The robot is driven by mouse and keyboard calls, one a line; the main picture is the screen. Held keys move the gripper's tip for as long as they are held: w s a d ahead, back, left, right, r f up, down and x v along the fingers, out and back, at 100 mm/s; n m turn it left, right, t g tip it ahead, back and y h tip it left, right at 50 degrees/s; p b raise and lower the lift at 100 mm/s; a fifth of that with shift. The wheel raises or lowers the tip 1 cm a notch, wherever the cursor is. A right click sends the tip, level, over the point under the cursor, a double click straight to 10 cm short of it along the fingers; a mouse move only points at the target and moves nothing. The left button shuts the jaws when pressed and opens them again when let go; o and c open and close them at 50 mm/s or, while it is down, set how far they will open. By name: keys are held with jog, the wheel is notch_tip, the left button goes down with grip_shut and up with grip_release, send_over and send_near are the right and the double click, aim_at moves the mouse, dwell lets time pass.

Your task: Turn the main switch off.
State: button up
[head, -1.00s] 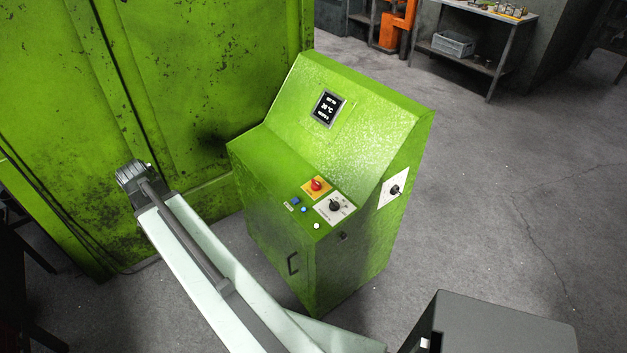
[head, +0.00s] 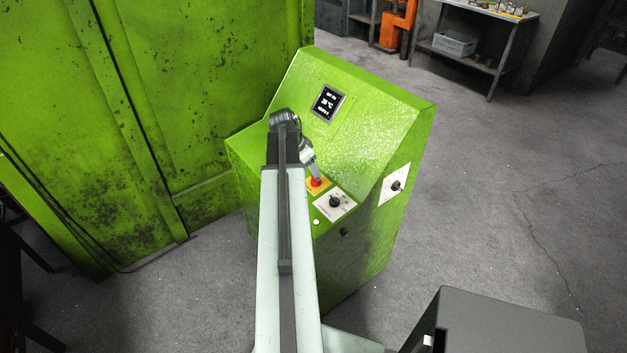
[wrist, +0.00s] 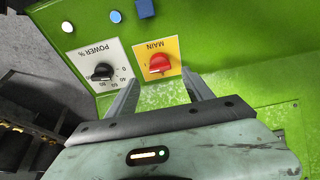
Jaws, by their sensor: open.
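The main switch is a red rotary knob (wrist: 160,63) on a yellow plate (wrist: 168,43) marked MAIN, seen upside down in the wrist view. In the head view the red knob (head: 316,182) sits on the sloped desk of the green console (head: 370,130). My gripper (wrist: 161,76) is open, its two fingers spread with the knob just beyond the gap between their tips. In the head view my gripper (head: 317,177) reaches down close to the knob. I cannot tell whether it touches. No grip on the knob shows.
A white plate with a black POWER % dial (wrist: 102,72) is beside the main switch. Blue buttons (wrist: 115,16) and a white button (wrist: 67,27) are near. Another black switch (head: 396,186) is on the console's side. A display (head: 327,104) stands above. Grey floor is open at right.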

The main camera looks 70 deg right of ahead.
aim_at(313, 182)
jog(key=b+x, duration=0.3)
jog(key=x, duration=0.2)
jog(key=shift+f, duration=0.1)
grip_shut()
